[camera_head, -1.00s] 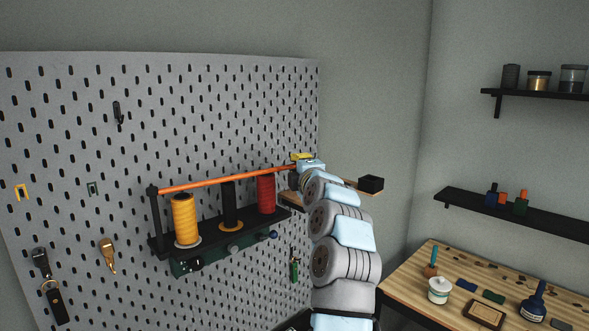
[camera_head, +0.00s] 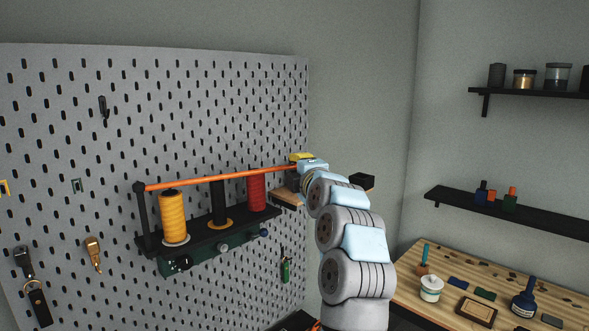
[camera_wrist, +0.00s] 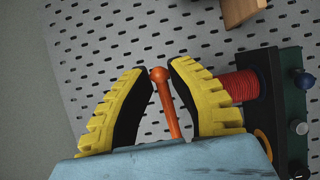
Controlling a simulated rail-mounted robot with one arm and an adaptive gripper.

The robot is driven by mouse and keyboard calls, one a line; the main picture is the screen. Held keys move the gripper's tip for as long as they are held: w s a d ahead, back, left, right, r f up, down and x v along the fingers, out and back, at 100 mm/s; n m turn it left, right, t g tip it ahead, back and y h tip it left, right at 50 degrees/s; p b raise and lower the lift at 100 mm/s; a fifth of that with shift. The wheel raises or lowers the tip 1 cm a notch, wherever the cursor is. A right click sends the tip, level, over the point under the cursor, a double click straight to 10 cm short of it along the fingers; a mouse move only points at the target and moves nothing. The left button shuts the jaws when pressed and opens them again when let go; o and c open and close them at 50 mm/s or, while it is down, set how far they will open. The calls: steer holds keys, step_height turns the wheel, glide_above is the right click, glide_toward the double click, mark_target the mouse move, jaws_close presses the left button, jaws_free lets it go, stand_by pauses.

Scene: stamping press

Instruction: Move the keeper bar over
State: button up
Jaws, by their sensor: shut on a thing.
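The keeper bar (camera_head: 222,178) is a thin orange rod running across, above the spools. Its left end is beside the top of a black post (camera_head: 143,215). My gripper (camera_head: 301,158), with yellow-backed fingers, is shut on the bar near its right end. In the wrist view my gripper's fingers (camera_wrist: 159,68) flank the bar (camera_wrist: 169,110), whose rounded end shows between the tips. The spools are yellow (camera_head: 173,217), black (camera_head: 218,200) and red (camera_head: 256,193), standing on a black rack (camera_head: 200,236). The exact contact at the finger pads is hidden.
The rack is fixed to a grey pegboard (camera_head: 60,130) with hanging tools. A small wooden shelf (camera_head: 287,198) and a black box (camera_head: 362,181) are close to my gripper. A workbench (camera_head: 410,285) with bottles stands at right. The space above the bar is clear.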

steer(key=shift+d, duration=0.1)
steer(key=shift+s+d, duration=0.25)
steer(key=shift+s, duration=0.1)
jaws_close()
steer(key=b+v, duration=0.4)
steer(key=v, duration=0.5)
steer(key=shift+d, duration=0.2)
stand_by(0.3)
steer(key=shift+s, duration=0.1)
steer(key=b+v, duration=0.2)
steer(key=v, duration=0.8)
steer(key=shift+s+a+b, duration=0.25)
steer(key=shift+a+b, duration=0.1)
steer(key=shift+b, duration=0.05)
stand_by(0.7)
steer(key=shift+r, duration=0.1)
steer(key=shift+o, duration=2.4)
jaws_free()
